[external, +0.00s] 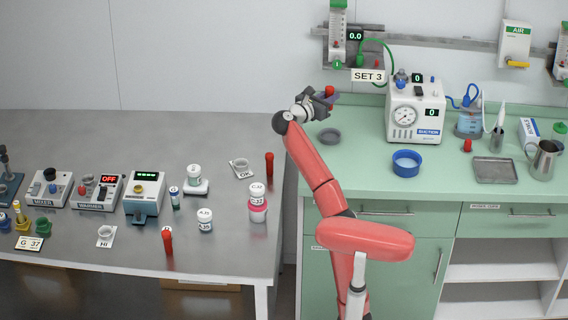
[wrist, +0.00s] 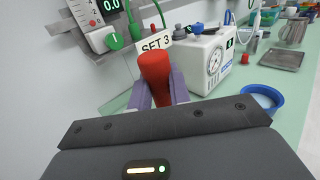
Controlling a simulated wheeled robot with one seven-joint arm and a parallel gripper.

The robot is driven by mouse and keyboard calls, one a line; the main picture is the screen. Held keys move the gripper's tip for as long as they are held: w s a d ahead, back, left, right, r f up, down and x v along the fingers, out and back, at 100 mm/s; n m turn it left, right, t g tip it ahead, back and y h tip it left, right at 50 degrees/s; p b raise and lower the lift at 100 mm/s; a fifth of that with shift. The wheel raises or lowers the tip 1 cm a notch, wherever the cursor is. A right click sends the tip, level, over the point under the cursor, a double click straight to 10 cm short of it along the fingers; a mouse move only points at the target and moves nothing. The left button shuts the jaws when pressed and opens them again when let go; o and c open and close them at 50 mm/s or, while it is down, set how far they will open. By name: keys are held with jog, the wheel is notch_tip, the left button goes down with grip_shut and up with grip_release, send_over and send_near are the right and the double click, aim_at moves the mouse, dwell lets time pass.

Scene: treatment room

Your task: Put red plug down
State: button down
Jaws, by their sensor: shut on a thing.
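My gripper (external: 325,98) is shut on the red plug (external: 329,91) and holds it above the left end of the green counter, left of the suction unit. In the wrist view the red plug (wrist: 154,68) stands upright between the two purple-grey fingers of my gripper (wrist: 158,90). Its lower end is hidden by my gripper. Another small red piece (external: 467,146) sits on the counter right of the suction unit.
The suction unit (external: 415,110) stands behind right of my gripper, with a blue bowl (external: 406,163) in front. A flowmeter (external: 338,35) with a green hose is on the wall rail. The metal table (external: 60,135) at left holds several devices and bottles.

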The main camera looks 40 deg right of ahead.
jog(key=s+d+r+m+g, duration=0.2)
jog(key=s+d+m+g, duration=0.2)
jog(key=s+d+g, duration=0.55)
jog(key=d+f+t+b, duration=0.1)
jog(key=f+b, duration=0.1)
jog(key=f, duration=0.5)
jog(key=s+d+f+b, duration=0.1)
jog(key=f+b, duration=0.1)
jog(key=f, duration=0.4)
jog(key=d+f+t+b, duration=0.1)
jog(key=f+b, duration=0.1)
jog(key=f, duration=0.5)
jog(key=shift+s+d+f+t+y+b, duration=0.15)
jog(key=shift+s+f+t+y+b, duration=0.15)
jog(key=shift+t+y+b, duration=0.1)
jog(key=shift+f, duration=0.15)
jog(key=c, duration=1.8)
grip_release()
jog(key=o, duration=0.5)
